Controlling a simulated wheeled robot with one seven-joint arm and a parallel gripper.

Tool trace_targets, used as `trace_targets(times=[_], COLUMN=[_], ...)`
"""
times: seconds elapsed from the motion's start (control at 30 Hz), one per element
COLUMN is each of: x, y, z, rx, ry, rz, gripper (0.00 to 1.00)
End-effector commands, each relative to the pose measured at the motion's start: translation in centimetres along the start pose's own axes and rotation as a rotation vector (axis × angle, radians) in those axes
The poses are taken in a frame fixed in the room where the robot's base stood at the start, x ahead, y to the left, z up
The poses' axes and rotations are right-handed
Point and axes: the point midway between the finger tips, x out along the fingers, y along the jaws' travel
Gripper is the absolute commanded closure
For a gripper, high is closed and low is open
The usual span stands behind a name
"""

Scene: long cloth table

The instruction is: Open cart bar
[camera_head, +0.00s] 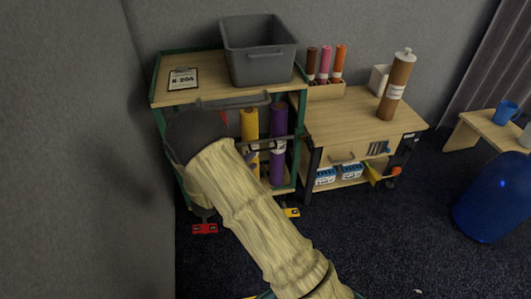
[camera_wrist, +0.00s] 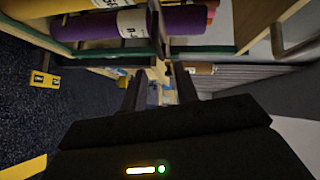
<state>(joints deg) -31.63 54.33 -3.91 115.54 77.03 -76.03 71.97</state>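The cart (camera_head: 214,93) has a green frame and a wooden top. A thin dark bar (camera_head: 270,139) crosses its open front, before the yellow roll (camera_head: 250,128) and purple roll (camera_head: 277,120). My gripper (camera_head: 246,149) is at the cart's front, by the bar's left part; my dark wrist hides the cart's left side. In the wrist view my gripper (camera_wrist: 160,88) has its two dark fingers apart, with a gap between them. A dark upright strip (camera_wrist: 156,25), likely the bar, runs across the purple roll (camera_wrist: 150,24) just beyond the fingertips. I cannot tell whether they touch.
A grey bin (camera_head: 262,66) and a clipboard (camera_head: 183,79) sit on the cart top. A wooden workbench (camera_head: 350,122) stands close at the right. Red (camera_head: 204,229) and yellow (camera_head: 291,212) blocks are at the cart's feet. Carpet (camera_head: 400,235) is free in front.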

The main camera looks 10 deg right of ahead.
Motion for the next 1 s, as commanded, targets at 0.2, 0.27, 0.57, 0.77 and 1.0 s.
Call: trace_targets(times=[0.2,0.27,0.57,0.77,1.0], x=[4.0,5.1,9.0,9.3,9.3], y=[0.3,0.3,0.1,0.0,0.0], z=[-0.1,-0.1,-0.1,0.0,0.0], rx=[0.002,0.001,0.0,-0.001,-0.001], ry=[0.003,0.004,0.002,0.0,0.0], rz=[0.0,-0.001,-0.001,0.0,0.0], gripper=[0.7,0.7,0.7,0.7,0.91])
